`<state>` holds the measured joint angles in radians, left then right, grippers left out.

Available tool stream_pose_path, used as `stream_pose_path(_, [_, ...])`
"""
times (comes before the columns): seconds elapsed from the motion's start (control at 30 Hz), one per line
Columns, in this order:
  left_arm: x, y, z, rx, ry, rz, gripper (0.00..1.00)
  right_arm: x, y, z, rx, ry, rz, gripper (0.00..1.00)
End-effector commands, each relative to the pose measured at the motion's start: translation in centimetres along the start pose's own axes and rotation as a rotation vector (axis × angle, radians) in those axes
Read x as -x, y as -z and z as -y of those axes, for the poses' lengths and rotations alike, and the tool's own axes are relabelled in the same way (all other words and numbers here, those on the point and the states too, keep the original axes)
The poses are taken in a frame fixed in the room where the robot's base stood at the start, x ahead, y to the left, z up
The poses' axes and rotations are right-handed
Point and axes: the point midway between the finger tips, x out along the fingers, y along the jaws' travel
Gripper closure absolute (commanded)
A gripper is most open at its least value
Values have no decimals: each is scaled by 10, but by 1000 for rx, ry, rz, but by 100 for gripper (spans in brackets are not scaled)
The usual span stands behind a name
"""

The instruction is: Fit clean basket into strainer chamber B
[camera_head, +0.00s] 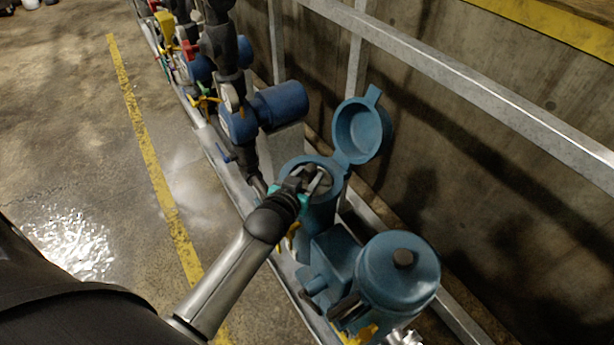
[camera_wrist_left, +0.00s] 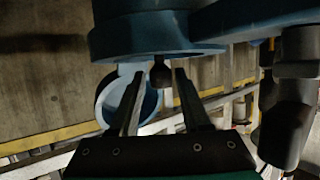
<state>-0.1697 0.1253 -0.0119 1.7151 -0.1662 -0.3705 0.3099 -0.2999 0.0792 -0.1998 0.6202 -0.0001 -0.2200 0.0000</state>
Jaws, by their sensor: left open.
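A blue strainer chamber (camera_head: 322,212) stands with its round lid (camera_head: 362,131) swung open. A second blue chamber (camera_head: 398,283) nearer me has its lid on, with a dark knob on top. I cannot tell which is chamber B. My left gripper (camera_head: 315,181) is at the open chamber's mouth, covering part of it. Its two fingers (camera_wrist_left: 159,76) are apart in the left wrist view, with a dark knob between or beyond them. I cannot make out a clean basket; the chamber's inside is mostly hidden. My right gripper is not in view.
Blue pumps (camera_head: 275,105) and dark pipes with coloured valve handles line the left side. A grey rail (camera_head: 470,85) and concrete wall stand behind the chambers. The floor (camera_head: 70,150) with a yellow line (camera_head: 150,165) is clear on the left.

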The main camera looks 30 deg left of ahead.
Motion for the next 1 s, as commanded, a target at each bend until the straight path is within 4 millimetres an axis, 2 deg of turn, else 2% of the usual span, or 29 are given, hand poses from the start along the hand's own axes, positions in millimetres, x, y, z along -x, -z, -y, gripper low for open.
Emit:
stream_pose_path(0.2, [1, 0, 0, -1, 0, 2, 53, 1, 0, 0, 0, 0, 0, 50])
stream_pose_path(0.37, [8, 12, 0, 0, 0, 3, 53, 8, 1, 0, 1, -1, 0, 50])
stream_pose_path(0.8, [84, 10, 0, 1, 1, 7, 53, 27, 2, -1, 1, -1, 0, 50])
stream_pose_path(1.0, [111, 10, 0, 1, 1, 5, 53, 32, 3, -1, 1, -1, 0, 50])
